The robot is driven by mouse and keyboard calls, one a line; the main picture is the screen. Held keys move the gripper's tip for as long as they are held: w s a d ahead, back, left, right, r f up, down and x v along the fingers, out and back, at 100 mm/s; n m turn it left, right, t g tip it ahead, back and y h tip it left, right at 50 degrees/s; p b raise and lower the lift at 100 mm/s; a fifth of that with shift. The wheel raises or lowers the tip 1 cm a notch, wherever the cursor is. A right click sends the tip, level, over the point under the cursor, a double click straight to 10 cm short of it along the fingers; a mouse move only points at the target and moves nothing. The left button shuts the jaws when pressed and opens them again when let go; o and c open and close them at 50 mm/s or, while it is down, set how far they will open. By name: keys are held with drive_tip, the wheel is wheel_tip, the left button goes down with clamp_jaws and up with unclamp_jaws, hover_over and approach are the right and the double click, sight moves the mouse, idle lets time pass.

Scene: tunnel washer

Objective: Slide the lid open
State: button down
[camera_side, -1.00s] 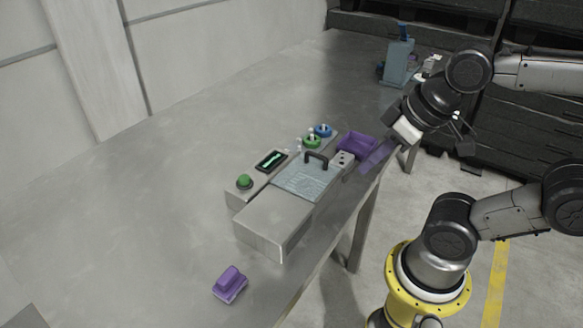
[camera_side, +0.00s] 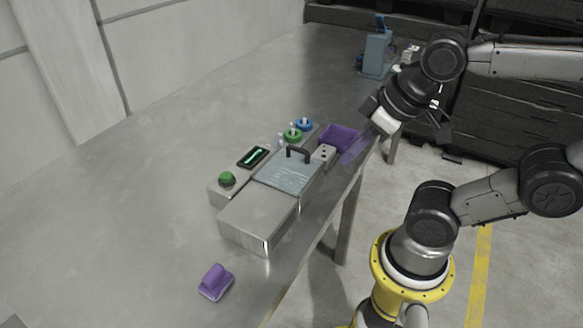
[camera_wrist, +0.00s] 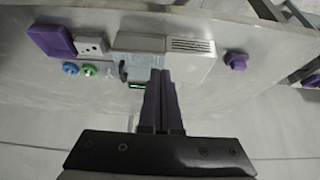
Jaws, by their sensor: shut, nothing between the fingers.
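The lid is a pale blue translucent panel (camera_side: 285,176) lying flat on top of the grey washer box (camera_side: 255,219), with a dark arched handle (camera_side: 298,152) at its far end. In the wrist view the lid (camera_wrist: 144,61) and handle (camera_wrist: 122,71) show partly, left of and behind my fingers. In the wrist view my gripper (camera_wrist: 161,72) is shut and empty.
A purple tray (camera_side: 338,138) and a socket block (camera_side: 324,153) stand beyond the lid. Green (camera_side: 292,135) and blue (camera_side: 304,124) knobs, a screen (camera_side: 254,157) and a green button (camera_side: 227,179) line the left side. A purple block (camera_side: 215,283) lies in front. Table to the left is clear.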

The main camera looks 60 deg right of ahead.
drive_tip(key=c, duration=1.3)
unclamp_jaws()
drive_tip(key=shift+s+f, duration=0.1)
drive_tip(key=shift+o, duration=1.2)
drive_tip(key=shift+s+d+r, duration=0.1)
drive_tip(key=shift+r, duration=0.25)
drive_tip(key=shift+o, duration=0.9)
drive_tip(key=shift+g+h, duration=0.4)
drive_tip(key=shift+g, duration=0.5)
drive_tip(key=w+r, duration=0.1)
drive_tip(key=w+d+r, duration=0.1)
drive_tip(key=r, duration=0.1)
drive_tip(key=w+r, duration=0.1)
drive_tip(key=shift+w+d+r, duration=0.1)
drive_tip(key=shift+d+r, duration=0.25)
drive_tip(key=g+h, duration=0.1)
drive_tip(key=g, duration=0.3)
hover_over(297, 148)
drive_tip(key=a, duration=0.3)
drive_tip(key=d+f, duration=0.1)
drive_tip(key=f, duration=0.8)
drive_tip(key=d+f, duration=0.1)
drive_tip(key=f, duration=0.3)
drive_tip(key=shift+d+f, duration=0.35)
